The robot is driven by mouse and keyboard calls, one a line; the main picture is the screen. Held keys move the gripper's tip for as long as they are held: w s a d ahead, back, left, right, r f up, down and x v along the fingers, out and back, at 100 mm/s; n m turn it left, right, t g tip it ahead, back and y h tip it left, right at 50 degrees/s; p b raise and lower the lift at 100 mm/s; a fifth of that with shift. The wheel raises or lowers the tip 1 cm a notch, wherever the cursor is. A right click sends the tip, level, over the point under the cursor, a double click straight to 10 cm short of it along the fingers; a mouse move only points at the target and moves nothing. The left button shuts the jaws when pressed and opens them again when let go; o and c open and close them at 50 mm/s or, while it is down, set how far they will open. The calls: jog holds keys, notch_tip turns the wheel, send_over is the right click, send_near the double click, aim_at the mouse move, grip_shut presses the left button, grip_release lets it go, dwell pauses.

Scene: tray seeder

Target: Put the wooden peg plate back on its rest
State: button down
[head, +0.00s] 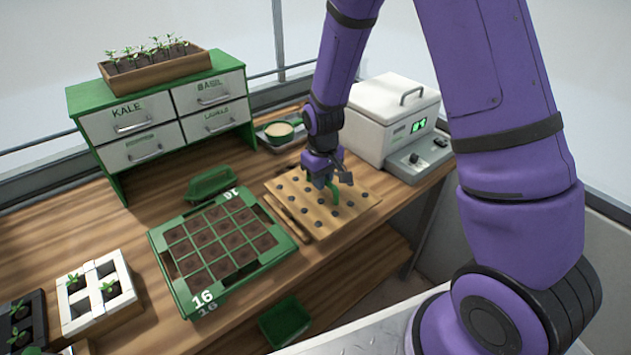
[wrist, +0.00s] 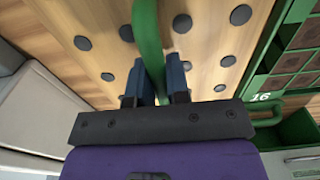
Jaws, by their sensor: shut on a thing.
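The wooden peg plate (head: 357,207) is a light board with rows of dark round pegs and a green arched handle (head: 334,192). It lies right of the seed tray on the bench. My gripper (head: 328,181) is above the plate, shut on the green handle. In the wrist view my gripper (wrist: 157,80) has its two fingers either side of the handle (wrist: 148,40), with the plate (wrist: 205,50) behind. Wooden strips (head: 287,218) show along the plate's left edge, perhaps its rest. I cannot tell whether the plate touches what is under it.
A green seed tray (head: 172,273) marked 16 with soil cells is close on the left. A green scoop-like object (head: 211,182) lies behind it. A white box with a display (head: 385,115) stands behind right. A drawer cabinet (head: 160,125) is back left. A green bin (head: 285,322) is below the front edge.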

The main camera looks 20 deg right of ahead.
jog(key=w, duration=0.4)
jog(key=shift+a+f, duration=0.15)
jog(key=shift+f, duration=1.75)
jog(key=shift+f, duration=0.4)
jog(key=c, duration=1.1)
grip_release()
